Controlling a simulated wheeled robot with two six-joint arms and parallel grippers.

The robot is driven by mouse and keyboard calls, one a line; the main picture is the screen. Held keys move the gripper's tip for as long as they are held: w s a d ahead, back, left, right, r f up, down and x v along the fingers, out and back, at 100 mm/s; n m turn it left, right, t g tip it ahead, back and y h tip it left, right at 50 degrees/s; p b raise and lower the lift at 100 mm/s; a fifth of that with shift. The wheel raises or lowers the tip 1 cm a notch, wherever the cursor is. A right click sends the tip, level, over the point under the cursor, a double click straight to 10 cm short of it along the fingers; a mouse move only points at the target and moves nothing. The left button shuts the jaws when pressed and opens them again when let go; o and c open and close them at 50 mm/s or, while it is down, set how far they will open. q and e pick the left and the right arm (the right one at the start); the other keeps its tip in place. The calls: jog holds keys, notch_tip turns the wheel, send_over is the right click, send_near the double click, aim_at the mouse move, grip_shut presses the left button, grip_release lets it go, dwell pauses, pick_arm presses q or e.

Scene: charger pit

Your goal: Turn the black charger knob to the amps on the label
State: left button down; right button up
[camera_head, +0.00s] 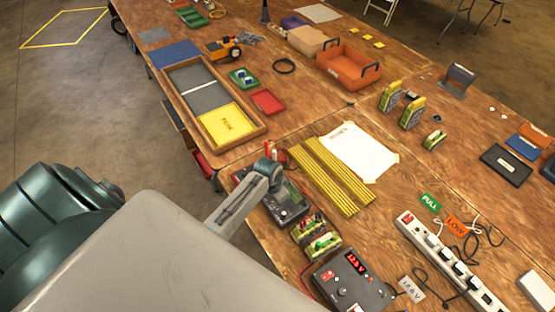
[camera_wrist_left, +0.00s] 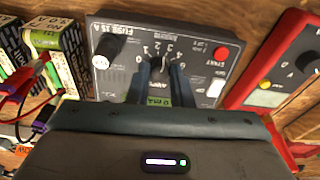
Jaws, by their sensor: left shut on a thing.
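The charger (camera_head: 292,212) is a dark box near the table's front edge, partly covered by my left gripper (camera_head: 268,180) in the head view. The knob's pointer is largely hidden. A green label (camera_wrist_left: 158,101) below it is partly covered and cannot be read fully. My right gripper is not in view.
Battery packs (camera_head: 314,235) stand beside the charger, and a red meter (camera_wrist_left: 282,58) is on its other side. A box with a red display (camera_head: 350,278) and a power strip (camera_head: 450,262) are near. Yellow strips (camera_head: 332,175) and a paper sheet (camera_head: 358,152) lie behind.

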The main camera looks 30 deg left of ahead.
aim_at(273, 207)
pick_arm(q)
jog(key=shift+w+m, duration=0.1)
jog(key=shift+m, duration=0.5)
jog(key=c, duration=1.3)
grip_release()
notch_tip(273, 207, up, 11)
jog(key=s+b, duration=0.1)
jog(key=b, duration=0.1)
jog(key=shift+s+a+f+b, duration=0.15)
jog(key=shift+s+a+b, duration=0.2)
jog(key=shift+s+b, duration=0.05)
jog(key=shift+s, duration=0.1)
